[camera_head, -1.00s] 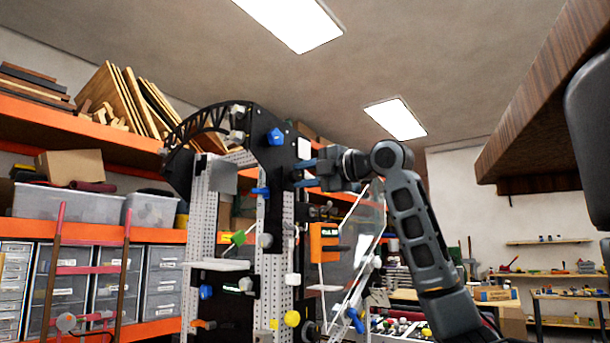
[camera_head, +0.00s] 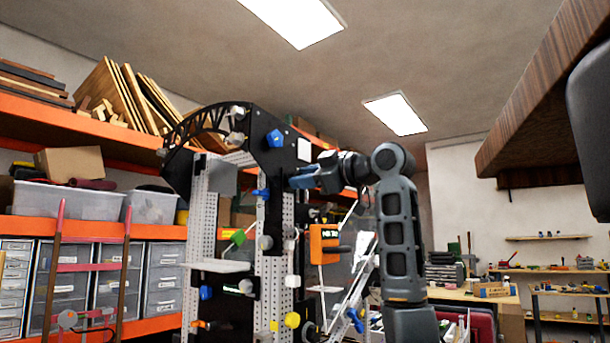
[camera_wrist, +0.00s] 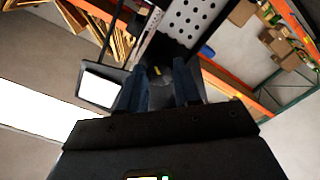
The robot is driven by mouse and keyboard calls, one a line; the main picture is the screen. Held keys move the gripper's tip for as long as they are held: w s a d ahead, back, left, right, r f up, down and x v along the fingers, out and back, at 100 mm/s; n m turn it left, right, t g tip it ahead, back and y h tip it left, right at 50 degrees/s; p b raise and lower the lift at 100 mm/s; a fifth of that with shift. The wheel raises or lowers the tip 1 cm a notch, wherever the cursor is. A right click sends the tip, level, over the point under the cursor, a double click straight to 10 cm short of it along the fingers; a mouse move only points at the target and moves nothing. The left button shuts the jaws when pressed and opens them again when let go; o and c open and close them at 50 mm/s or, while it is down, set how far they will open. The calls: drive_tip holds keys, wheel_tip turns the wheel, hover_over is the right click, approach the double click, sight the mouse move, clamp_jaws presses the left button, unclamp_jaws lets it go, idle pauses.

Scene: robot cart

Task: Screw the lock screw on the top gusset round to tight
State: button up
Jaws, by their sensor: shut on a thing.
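The top gusset (camera_head: 262,118) is a dark, curved plate at the top of the perforated upright frame in the head view. My gripper (camera_head: 292,183) reaches in from the right, its blue fingers at the gusset's lower right edge. In the wrist view my gripper (camera_wrist: 160,72) has its two fingers on either side of a small dark part (camera_wrist: 162,84), which I take to be the lock screw. The jaws are shut on it. A small yellow mark shows beside it. In the head view the fingers hide the screw, and its tightness cannot be seen.
An orange block (camera_head: 324,244) sticks out below. A wooden overhang (camera_head: 535,110) is at upper right. Orange shelving (camera_head: 100,135) stands behind at left.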

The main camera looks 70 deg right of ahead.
drive_tip(key=shift+f+m+p, duration=0.2)
drive_tip(key=shift+m+p, duration=1.4)
drive_tip(key=shift+m, duration=3)
drive_tip(key=o, duration=1.1)
drive_tip(key=shift+a, duration=0.1)
drive_tip(key=shift+c, duration=0.2)
drive_tip(key=shift+r, duration=0.1)
drive_tip(key=b+v, duration=0.2)
drive_tip(key=v, duration=0.5)
drive_tip(key=shift+s, duration=0.4)
drive_tip(key=shift+a, duration=0.1)
